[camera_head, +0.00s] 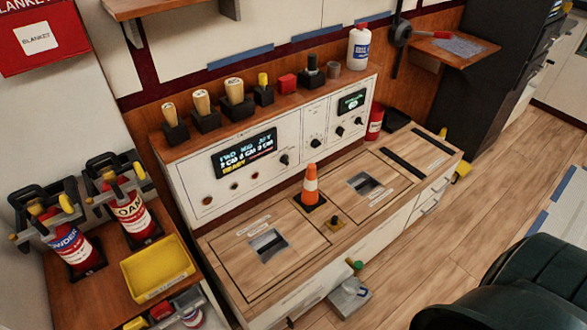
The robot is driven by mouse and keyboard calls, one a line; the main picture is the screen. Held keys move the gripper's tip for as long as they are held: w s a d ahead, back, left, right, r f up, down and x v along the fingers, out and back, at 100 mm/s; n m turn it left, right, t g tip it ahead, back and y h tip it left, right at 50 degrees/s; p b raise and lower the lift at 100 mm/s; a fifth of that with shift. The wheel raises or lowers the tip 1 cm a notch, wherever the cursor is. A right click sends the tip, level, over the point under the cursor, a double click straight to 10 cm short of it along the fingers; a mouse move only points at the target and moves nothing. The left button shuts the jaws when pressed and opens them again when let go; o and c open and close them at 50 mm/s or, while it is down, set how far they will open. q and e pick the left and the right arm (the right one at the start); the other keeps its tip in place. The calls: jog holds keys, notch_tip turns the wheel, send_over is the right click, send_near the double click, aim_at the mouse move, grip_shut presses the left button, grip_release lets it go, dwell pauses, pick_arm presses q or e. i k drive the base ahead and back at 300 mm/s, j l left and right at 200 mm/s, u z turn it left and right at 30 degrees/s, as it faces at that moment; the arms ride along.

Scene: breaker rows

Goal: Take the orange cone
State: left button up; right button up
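The orange cone (311,184) has a white band and a dark square base. It stands upright on the wooden counter top (340,218), between two recessed rectangular openings, just in front of the white control panel (300,142). Its whole front side shows, and nothing touches it from above. Neither of my grippers is in view.
Wooden-handled tools (233,92) and a white bottle (359,47) stand on the shelf above. Fire extinguishers (132,215) and a yellow tray (157,267) are left. A dark chair (525,290) is lower right.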

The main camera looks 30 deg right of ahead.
aim_at(309, 199)
jog(key=l+u, duration=0.2)
jog(key=l, duration=0.2)
jog(key=k+l+u, duration=0.15)
jog(key=l, duration=0.25)
jog(key=l+u, duration=0.2)
jog(key=l, duration=0.25)
jog(key=k+l+u, duration=0.15)
jog(key=l, duration=0.2)
